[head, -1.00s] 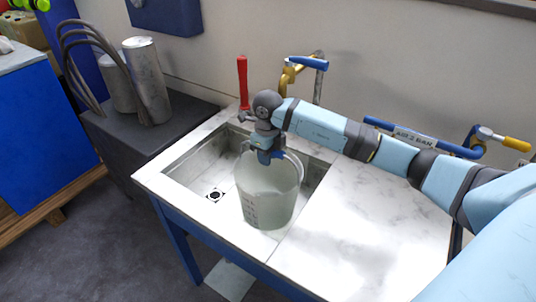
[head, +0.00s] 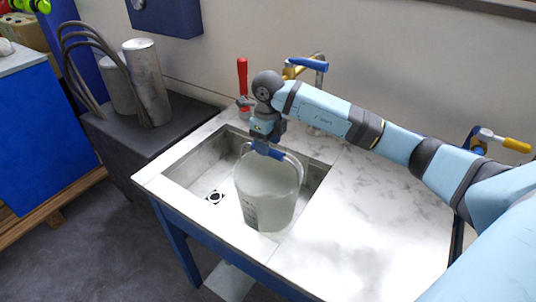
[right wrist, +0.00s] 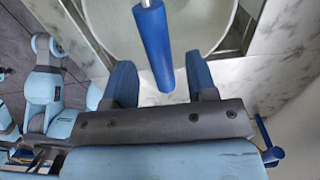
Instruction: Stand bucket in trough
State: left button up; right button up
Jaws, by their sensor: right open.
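The bucket (head: 266,195) is translucent, with graduation marks on its side. It stands about upright in the trough (head: 190,170), a sunken basin in the marble-look worktop, close to the trough's front right part. Its bail is up, with a blue grip (right wrist: 154,45) at the top. My right gripper (head: 266,148) is above the bucket at this grip. In the right wrist view its two blue fingers are apart, one on each side of the grip, with gaps between. Part of the bucket's rim (right wrist: 230,25) shows beyond. My left gripper is not seen.
A drain (head: 215,197) lies in the trough floor to the bucket's left. A red lever (head: 243,78) and a brass tap with blue handle (head: 308,63) stand behind the trough. The worktop (head: 360,220) to the right is clear. Metal cylinders (head: 147,80) stand at left.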

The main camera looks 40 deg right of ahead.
notch_tip(320, 180, up, 7)
jog(key=shift+f, duration=0.1)
dwell(0.7)
